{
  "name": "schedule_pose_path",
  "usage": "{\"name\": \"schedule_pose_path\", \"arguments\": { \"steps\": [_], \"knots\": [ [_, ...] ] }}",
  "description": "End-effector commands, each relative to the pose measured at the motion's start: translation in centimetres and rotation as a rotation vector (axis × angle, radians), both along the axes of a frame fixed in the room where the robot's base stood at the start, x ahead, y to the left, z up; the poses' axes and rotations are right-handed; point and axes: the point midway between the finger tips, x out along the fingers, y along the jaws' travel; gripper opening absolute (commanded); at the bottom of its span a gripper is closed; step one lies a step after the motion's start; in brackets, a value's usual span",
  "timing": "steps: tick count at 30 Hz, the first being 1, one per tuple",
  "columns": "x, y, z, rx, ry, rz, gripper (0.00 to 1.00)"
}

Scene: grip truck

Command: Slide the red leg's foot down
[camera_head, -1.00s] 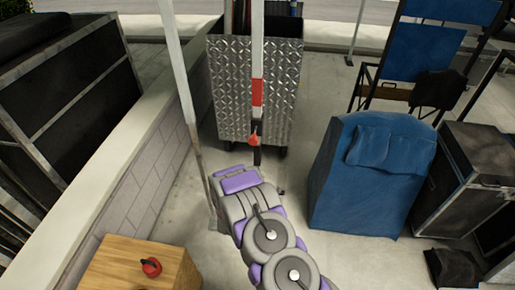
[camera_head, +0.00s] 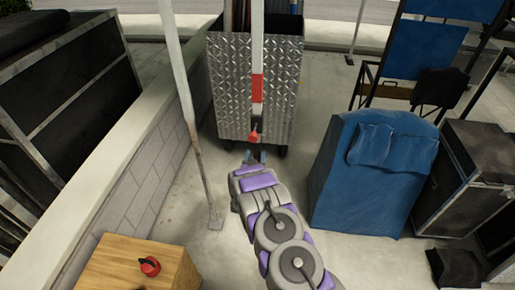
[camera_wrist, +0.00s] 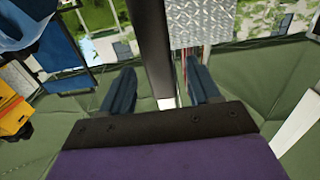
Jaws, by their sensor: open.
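The red leg (camera_head: 257,88) is a white upright pole with a red band, in the middle of the head view. A red knob (camera_head: 253,136) sits low on it, above a dark lower section. My gripper (camera_head: 255,154) is open at this dark section, in front of the metal-faced cart. In the wrist view, a dark bar (camera_wrist: 149,45) runs down between the two spread blue-grey fingers of my gripper (camera_wrist: 160,72). A gap shows on each side of the bar. The leg's bottom end is hidden behind my gripper in the head view.
A second pole (camera_head: 190,120) with a flat foot stands on the floor left of my arm. A wooden box (camera_head: 130,265) with a red knob is at front left. A low wall (camera_head: 125,175) runs along the left. A blue-covered object (camera_head: 365,180) and dark cases stand right.

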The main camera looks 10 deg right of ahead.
Motion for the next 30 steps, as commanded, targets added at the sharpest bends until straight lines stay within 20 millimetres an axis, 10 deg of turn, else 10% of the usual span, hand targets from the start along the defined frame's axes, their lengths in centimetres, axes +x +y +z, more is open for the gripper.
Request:
{"name": "schedule_pose_path", "arguments": {
  "steps": [12, 30],
  "knots": [
    [4.9, -1.6, 0.1, 0.001, -0.003, -0.002, 0.62],
    [5.7, -1.8, 0.1, 0.000, -0.001, 0.000, 0.51]
  ]
}}
